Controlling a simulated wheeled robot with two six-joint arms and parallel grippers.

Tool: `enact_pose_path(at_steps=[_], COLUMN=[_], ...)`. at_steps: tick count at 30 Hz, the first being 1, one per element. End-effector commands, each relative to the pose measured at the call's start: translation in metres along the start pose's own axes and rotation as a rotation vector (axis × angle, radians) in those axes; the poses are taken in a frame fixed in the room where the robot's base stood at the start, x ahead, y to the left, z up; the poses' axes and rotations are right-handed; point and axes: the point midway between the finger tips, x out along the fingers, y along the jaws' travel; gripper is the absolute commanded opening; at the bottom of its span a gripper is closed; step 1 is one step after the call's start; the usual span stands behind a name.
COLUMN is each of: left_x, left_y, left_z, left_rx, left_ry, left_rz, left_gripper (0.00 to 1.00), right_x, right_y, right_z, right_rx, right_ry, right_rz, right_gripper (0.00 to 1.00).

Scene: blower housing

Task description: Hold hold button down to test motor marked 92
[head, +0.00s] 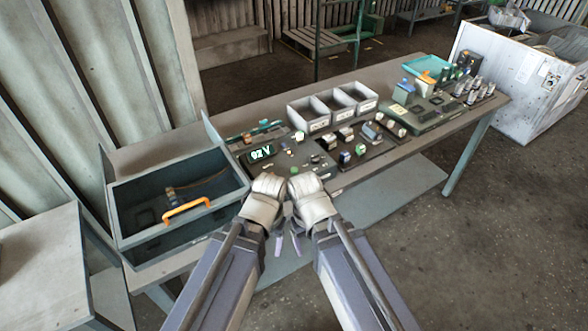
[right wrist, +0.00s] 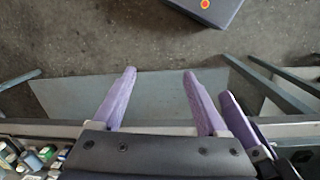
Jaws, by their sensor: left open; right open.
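My left gripper (head: 272,245) and my right gripper (head: 296,245) hang side by side at the table's front edge, fingers down. The right wrist view shows my right gripper (right wrist: 159,78) open and empty.
A dark open case (head: 150,235) with an orange handle (head: 187,211) stands at the left. Three grey bins (head: 297,115) stand behind the parts. Another device (head: 430,116) and small cylinders (head: 474,90) fill the table's right end. A white crate (head: 510,75) stands beyond it.

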Motion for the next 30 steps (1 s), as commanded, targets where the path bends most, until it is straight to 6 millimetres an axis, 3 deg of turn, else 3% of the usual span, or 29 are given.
enact_pose_path(at_steps=[5,25,30], left_x=[0.0,0.0,0.0], left_y=[0.0,0.0,0.0], left_z=[0.0,0.0,0.0], left_rx=[0.0,0.0,0.0], left_ry=[0.0,0.0,0.0], left_rz=[0.0,0.0,0.0], left_gripper=[0.7,0.7,0.7], right_x=[0.0,0.0,0.0], right_y=[0.0,0.0,0.0], right_z=[0.0,0.0,0.0], right_rx=[0.0,0.0,0.0], right_ry=[0.0,0.0,0.0], right_rz=[0.0,0.0,0.0], right_gripper=[0.76,0.01,0.0])
